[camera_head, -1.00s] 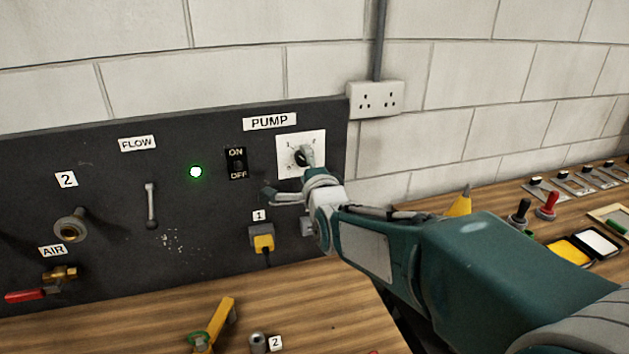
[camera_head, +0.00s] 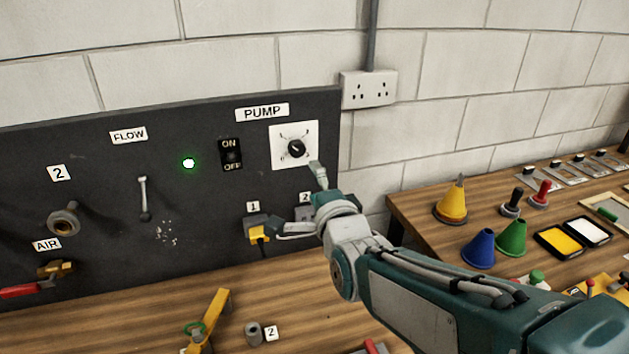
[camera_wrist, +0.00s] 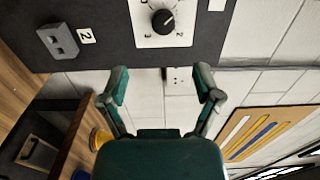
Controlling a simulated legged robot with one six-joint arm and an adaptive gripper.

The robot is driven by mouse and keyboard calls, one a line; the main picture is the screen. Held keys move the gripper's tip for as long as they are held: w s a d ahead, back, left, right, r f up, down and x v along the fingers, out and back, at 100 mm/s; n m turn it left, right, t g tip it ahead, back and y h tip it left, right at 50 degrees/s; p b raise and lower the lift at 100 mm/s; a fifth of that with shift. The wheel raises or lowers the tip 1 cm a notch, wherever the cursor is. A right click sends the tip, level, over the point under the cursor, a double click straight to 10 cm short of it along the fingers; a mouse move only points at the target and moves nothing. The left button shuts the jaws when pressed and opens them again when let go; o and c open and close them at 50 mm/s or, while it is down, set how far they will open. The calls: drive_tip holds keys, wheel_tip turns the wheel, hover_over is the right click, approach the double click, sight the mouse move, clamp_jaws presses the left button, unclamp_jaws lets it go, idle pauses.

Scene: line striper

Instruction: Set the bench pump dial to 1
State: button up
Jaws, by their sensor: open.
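The pump dial (camera_head: 297,148) is a round black knob on a white plate (camera_head: 280,161), under the PUMP label (camera_head: 262,112) on the dark panel. It also shows at the top of the wrist view (camera_wrist: 163,21), where a 2 and a 3 are printed on its plate. A small light mark shows on the knob, but I cannot tell for sure which number it points at. My gripper (camera_head: 292,202) is open and empty, below the dial and apart from it. In the wrist view its two fingers (camera_wrist: 161,82) are spread, with the dial beyond them.
The panel also holds an ON/OFF switch (camera_head: 231,155), a lit green lamp (camera_head: 189,163), a FLOW lever (camera_head: 143,198) and a yellow plug (camera_head: 259,233) at socket 1. Coloured cones (camera_head: 479,249) stand on the bench at right.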

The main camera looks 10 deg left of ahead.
sight(298, 152)
drive_tip(key=w+a+n, duration=0.1)
drive_tip(key=w+n, duration=0.2)
drive_tip(key=n, duration=0.2)
drive_tip(key=w+a+n, duration=0.2)
drive_tip(key=w+n, duration=0.2)
drive_tip(key=n, duration=0.2)
drive_tip(key=w+a+n, duration=0.2)
drive_tip(key=w+n, duration=0.1)
drive_tip(key=n, duration=0.3)
drive_tip(key=shift+w+r, duration=0.1)
drive_tip(key=shift+w, duration=0.3)
clamp_jaws()
